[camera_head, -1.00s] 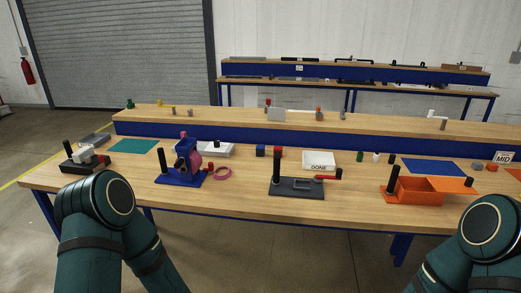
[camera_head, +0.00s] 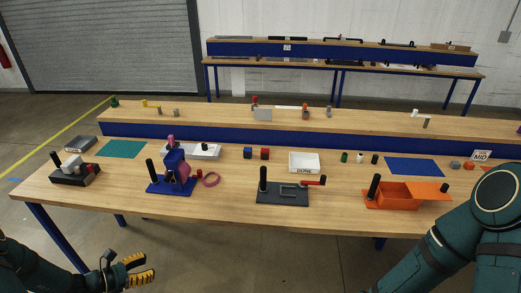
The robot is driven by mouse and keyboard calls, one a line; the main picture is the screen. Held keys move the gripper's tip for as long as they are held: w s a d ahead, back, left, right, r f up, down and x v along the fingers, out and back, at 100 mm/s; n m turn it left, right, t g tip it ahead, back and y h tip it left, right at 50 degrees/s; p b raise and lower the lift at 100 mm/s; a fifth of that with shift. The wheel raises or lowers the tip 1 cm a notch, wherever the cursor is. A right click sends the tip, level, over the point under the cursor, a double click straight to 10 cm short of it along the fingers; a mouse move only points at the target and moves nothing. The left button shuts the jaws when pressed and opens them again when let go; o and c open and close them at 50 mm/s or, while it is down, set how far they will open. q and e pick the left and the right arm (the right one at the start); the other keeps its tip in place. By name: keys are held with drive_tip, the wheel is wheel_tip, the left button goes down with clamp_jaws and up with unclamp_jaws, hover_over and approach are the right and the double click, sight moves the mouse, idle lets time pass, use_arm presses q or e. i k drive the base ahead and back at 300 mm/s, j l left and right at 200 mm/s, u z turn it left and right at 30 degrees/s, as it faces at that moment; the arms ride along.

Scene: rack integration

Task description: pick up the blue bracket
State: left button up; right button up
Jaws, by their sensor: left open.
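A blue bracket-like fixture (camera_head: 173,165) stands upright on a flat blue base at the left half of the near wooden table. A black post and pink parts are on it, and a pink ring (camera_head: 211,180) lies to its right. I cannot tell for sure that this is the blue bracket. My left gripper (camera_head: 149,268) is low at the bottom left, in front of the table's front edge and well apart from the fixture. Its yellow-and-black fingers are open and empty. My right arm shows at the right, but its gripper is out of view.
A dark grey fixture (camera_head: 281,195) with a post stands mid-table, and an orange open box (camera_head: 394,195) stands to the right. Bare wood lies along the front edge.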

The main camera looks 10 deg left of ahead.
sight(247, 151)
drive_tip(key=i+j+z, duration=0.2)
drive_tip(key=i, duration=0.15)
drive_tip(key=i+z, duration=0.25)
drive_tip(key=i, duration=0.15)
drive_tip(key=i+j+z, duration=0.2)
drive_tip(key=i, duration=0.15)
drive_tip(key=i+j+z, duration=0.25)
drive_tip(key=j, duration=0.15)
drive_tip(key=j+z, duration=0.2)
drive_tip(key=j, duration=0.2)
drive_tip(key=k+j+z, duration=0.15)
drive_tip(key=j, duration=0.15)
drive_tip(key=k+j+z, duration=0.15)
drive_tip(key=j, duration=0.2)
drive_tip(key=j+z, duration=0.2)
drive_tip(key=k+j, duration=0.05)
drive_tip(key=j, duration=0.05)
